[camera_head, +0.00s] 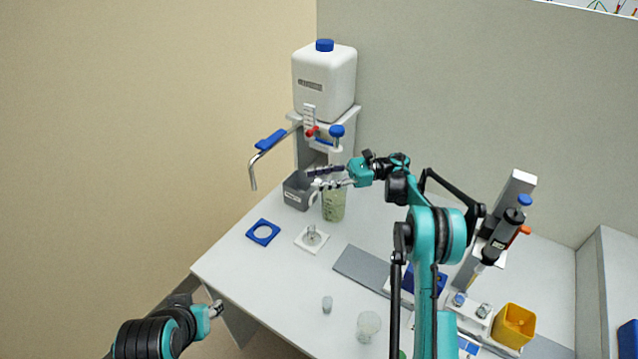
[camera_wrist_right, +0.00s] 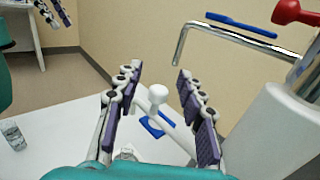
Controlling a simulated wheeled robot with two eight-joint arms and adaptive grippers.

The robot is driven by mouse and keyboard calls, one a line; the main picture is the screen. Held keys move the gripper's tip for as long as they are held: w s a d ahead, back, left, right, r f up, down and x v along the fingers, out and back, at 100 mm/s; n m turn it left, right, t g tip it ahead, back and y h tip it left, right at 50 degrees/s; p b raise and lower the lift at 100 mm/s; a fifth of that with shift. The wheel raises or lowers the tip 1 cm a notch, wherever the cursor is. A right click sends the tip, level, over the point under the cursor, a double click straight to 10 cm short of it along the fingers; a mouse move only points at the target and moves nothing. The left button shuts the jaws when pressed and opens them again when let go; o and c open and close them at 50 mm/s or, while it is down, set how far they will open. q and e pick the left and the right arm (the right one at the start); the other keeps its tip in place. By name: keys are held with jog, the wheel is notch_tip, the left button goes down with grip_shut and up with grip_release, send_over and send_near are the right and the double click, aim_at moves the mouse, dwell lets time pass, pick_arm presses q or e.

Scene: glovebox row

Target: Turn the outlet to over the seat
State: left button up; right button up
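The outlet (camera_head: 266,155) is a bent metal tube with a blue grip bar (camera_head: 270,140), reaching left from the white dispenser (camera_head: 325,85). Its tip points down, left of the seats' line on the table. It also shows at upper right in the right wrist view (camera_wrist_right: 225,28). A blue square ring (camera_head: 263,232) and a white square plate with a small glass on it (camera_head: 311,240) lie below; I cannot tell which is the seat. My right gripper (camera_head: 318,178) is open, below and right of the outlet, apart from it. A white knob (camera_wrist_right: 157,93) shows between its fingers. My left gripper (camera_head: 216,309) appears open, low at the left.
A grey box (camera_head: 298,191) and a greenish beaker (camera_head: 333,205) stand under the dispenser, close to my right gripper. A pipette stand (camera_head: 505,220) and a yellow bin (camera_head: 514,325) are at the right. The table's left part is mostly clear.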

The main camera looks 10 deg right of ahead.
notch_tip(320, 180, up, 8)
jog(key=shift+r, duration=0.2)
jog(key=shift+s+f, duration=0.1)
jog(key=shift+f, duration=0.05)
dwell(0.5)
